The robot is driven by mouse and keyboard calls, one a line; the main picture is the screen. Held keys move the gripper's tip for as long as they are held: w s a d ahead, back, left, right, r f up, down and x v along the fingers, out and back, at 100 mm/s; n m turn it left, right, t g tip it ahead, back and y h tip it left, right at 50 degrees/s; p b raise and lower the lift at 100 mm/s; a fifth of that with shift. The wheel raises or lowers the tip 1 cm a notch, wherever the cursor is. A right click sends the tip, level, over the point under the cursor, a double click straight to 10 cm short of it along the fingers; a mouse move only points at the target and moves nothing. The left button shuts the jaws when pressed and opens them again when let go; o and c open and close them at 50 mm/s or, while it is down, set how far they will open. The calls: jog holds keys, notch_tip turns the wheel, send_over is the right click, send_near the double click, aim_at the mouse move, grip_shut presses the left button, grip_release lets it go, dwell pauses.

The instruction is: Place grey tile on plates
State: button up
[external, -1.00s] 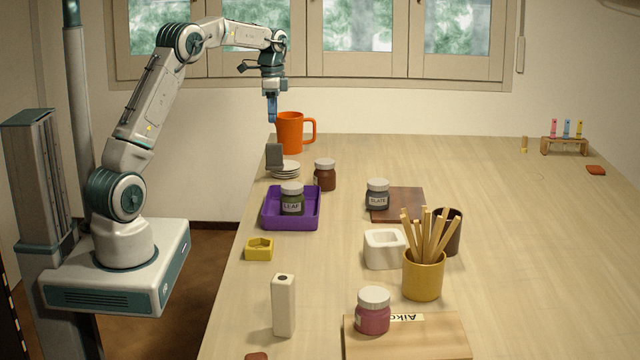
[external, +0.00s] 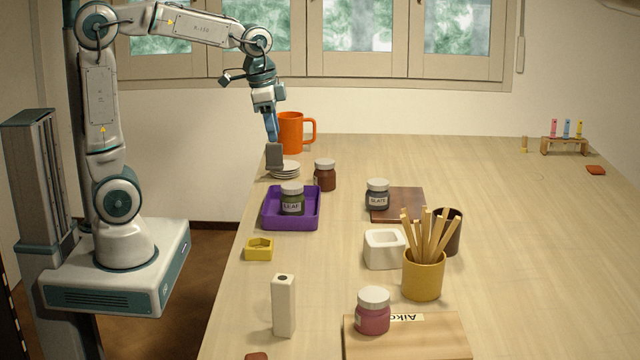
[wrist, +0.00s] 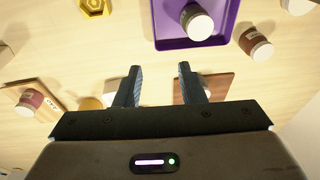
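The grey tile (external: 274,156) stands upright on the stack of white plates (external: 286,172) at the far left of the table, covering part of the stack. My gripper (external: 272,138) is just above the tile in the external view, its blue fingers pointing down at a slight tilt. The depth gap between fingers and tile is hard to judge there. In the wrist view my gripper (wrist: 157,75) is open, with its two fingers apart and nothing held between them.
An orange mug (external: 291,132) stands close behind the plates. A brown jar (external: 325,176) is to their right, and a purple tray (external: 270,221) with a green-labelled jar (external: 292,200) is in front. The table's far middle is clear.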

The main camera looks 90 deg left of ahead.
jog(key=s+d+f+t, duration=0.1)
jog(key=s+d+f, duration=0.4)
jog(key=s+d, duration=0.6)
jog(key=d, duration=0.3)
jog(key=shift+s+d+f+t+h, duration=0.2)
jog(key=shift+s+d+t+h, duration=0.1)
jog(key=shift+s+h, duration=0.1)
